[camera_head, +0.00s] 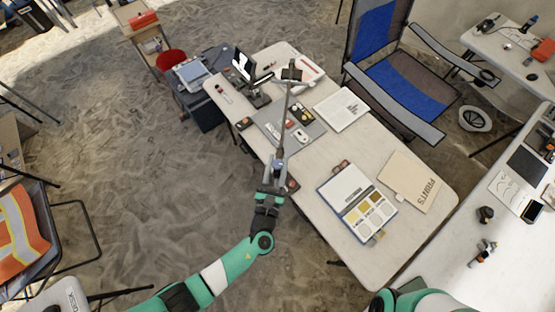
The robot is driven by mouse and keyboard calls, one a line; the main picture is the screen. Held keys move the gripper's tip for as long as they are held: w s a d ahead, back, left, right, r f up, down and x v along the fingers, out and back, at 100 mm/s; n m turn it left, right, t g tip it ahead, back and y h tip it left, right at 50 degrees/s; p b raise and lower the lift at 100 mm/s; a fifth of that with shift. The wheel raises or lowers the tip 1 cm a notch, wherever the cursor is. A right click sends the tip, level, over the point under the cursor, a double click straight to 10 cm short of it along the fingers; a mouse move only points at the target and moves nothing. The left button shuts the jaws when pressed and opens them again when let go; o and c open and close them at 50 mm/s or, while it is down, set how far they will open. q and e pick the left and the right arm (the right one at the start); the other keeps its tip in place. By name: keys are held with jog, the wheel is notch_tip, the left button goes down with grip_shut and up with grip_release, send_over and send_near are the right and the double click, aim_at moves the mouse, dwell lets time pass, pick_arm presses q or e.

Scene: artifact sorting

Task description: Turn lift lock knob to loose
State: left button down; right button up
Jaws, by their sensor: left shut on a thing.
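A thin upright stand with a long metal pole (285,120) rises near the left edge of the white table (318,195). A dark head (292,72) sits at the pole's top. My left gripper (274,185) is at the pole's lower end and is shut on a small part there, which looks like the lift lock knob. The jaws mostly hide that part, so I cannot see which way it is turned. A small blue-grey piece (278,164) shows just above the jaws. My right gripper is out of view; only green arm parts show at the bottom right.
An open colour-sample book (343,187), a prints folder (410,180), a paper sheet (342,108) and a grey mat (268,125) lie on the table. A blue chair (402,85) stands behind it. Bare floor lies left of the table.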

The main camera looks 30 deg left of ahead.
pick_arm(q)
jog(key=shift+n+y, duration=0.6)
jog(key=shift+y, duration=0.3)
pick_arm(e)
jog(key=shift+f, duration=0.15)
pick_arm(q)
jog(key=shift+c, duration=2.2)
grip_release()
